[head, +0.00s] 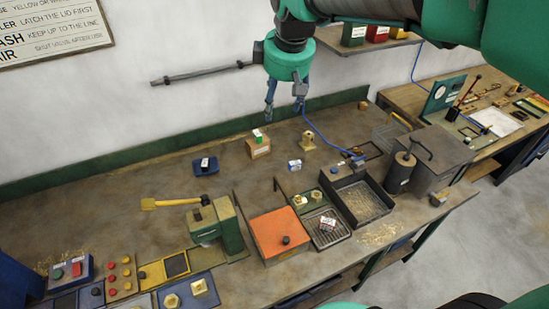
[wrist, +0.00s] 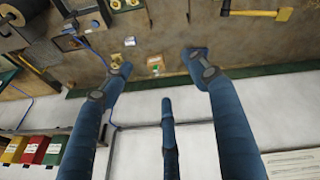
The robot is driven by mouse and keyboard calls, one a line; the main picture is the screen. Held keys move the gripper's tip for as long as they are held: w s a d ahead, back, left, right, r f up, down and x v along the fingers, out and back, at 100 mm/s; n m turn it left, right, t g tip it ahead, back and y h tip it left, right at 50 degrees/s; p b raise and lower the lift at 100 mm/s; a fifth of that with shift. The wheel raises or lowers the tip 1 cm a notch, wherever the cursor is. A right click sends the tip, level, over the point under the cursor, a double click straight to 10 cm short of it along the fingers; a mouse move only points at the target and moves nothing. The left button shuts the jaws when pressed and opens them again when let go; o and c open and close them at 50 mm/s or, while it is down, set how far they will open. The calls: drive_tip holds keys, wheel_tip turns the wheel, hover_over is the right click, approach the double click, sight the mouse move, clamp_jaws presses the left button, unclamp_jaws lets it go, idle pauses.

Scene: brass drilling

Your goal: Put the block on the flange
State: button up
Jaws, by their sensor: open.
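My gripper (head: 284,108) is open and empty, high above the back of the bench. In the wrist view its blue fingers (wrist: 157,66) are spread wide. A tan block (head: 260,151) sits on the bench below, with a small green-and-white piece on top; it also shows between the fingertips in the wrist view (wrist: 154,70). A small white-and-blue block (head: 295,165) lies to the front right of it, also in the wrist view (wrist: 130,41). A brass flange-like part (head: 308,141) stands to the right of the tan block. I cannot tell which block is meant.
A dark blue item (head: 205,165) lies left of the tan block. A blue cable crosses the right. Bare bench lies at back left.

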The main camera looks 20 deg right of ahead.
drive_tip(key=s+a+f+m, duration=0.2)
drive_tip(key=s, duration=0.5)
drive_tip(key=s+a+f+m+t, duration=0.1)
drive_tip(key=s+a+f+m, duration=0.1)
drive_tip(key=s, duration=0.5)
drive_tip(key=s+a+f+m, duration=0.2)
drive_tip(key=s, duration=0.5)
drive_tip(key=shift+s+a+f+m+t, duration=0.3)
drive_tip(key=shift+s+a, duration=0.05)
drive_tip(key=shift+s, duration=0.05)
drive_tip(key=shift+f, duration=0.15)
wheel_tip(320, 180, down, 8)
drive_tip(key=b, duration=0.8)
